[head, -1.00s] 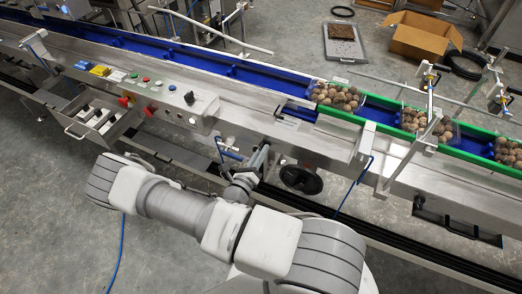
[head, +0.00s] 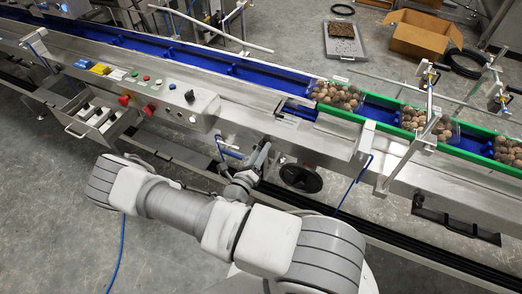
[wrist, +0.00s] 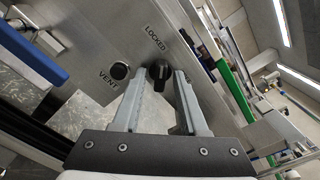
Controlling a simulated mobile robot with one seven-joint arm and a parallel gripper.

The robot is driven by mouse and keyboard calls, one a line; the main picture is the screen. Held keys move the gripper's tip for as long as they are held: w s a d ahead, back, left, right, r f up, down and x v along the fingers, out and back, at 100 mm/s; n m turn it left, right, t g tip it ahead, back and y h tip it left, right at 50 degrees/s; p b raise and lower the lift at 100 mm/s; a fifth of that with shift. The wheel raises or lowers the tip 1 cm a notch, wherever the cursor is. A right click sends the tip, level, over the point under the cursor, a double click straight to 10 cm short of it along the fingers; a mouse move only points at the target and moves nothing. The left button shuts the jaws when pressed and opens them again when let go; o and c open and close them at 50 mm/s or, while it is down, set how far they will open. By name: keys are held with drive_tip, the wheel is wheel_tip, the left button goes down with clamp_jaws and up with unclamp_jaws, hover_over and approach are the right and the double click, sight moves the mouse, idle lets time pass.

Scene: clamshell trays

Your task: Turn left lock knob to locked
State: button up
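The black lock knob (wrist: 158,72) is on a brushed metal panel (wrist: 95,45) in the wrist view, just below the word LOCKED. The word VENT stands to its lower left. My gripper (wrist: 161,78) points at the panel with its two fingers apart, one on each side of the knob at the tips. I cannot tell whether the fingers touch the knob or which way it points. In the head view my gripper (head: 262,156) is at the front side of the conveyor, and the knob cannot be made out there.
A round black fitting (wrist: 120,71) sits left of the knob. In the head view, a black handwheel (head: 300,178) is right of my gripper, and a control panel (head: 165,100) with red buttons is to its left. Clamshell trays of brown contents (head: 337,95) stand on the blue belt (head: 235,68).

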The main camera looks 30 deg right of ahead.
drive_tip(key=shift+a, duration=0.1)
drive_tip(key=v, duration=1.7)
drive_tip(key=shift+p, duration=0.35)
drive_tip(key=shift+s+a, duration=0.1)
drive_tip(key=shift+s, duration=0.05)
drive_tip(key=s+r+m+g+y+p, duration=0.1)
drive_tip(key=r+m+y, duration=0.3)
drive_tip(key=r+m, duration=0.7)
drive_tip(key=s+d+r+m+g+y+p, duration=0.1)
drive_tip(key=s+r+m+y+p, duration=0.3)
drive_tip(key=r+m, duration=0.8)
drive_tip(key=s+r+m+g+y+p, duration=0.2)
drive_tip(key=r+m+y, duration=0.4)
drive_tip(key=r, duration=1.8)
drive_tip(key=m+g+p, duration=0.1)
drive_tip(key=m, duration=0.4)
drive_tip(key=shift+s+d+m, duration=0.2)
drive_tip(key=shift+s+m, duration=0.15)
drive_tip(key=shift+m, duration=0.05)
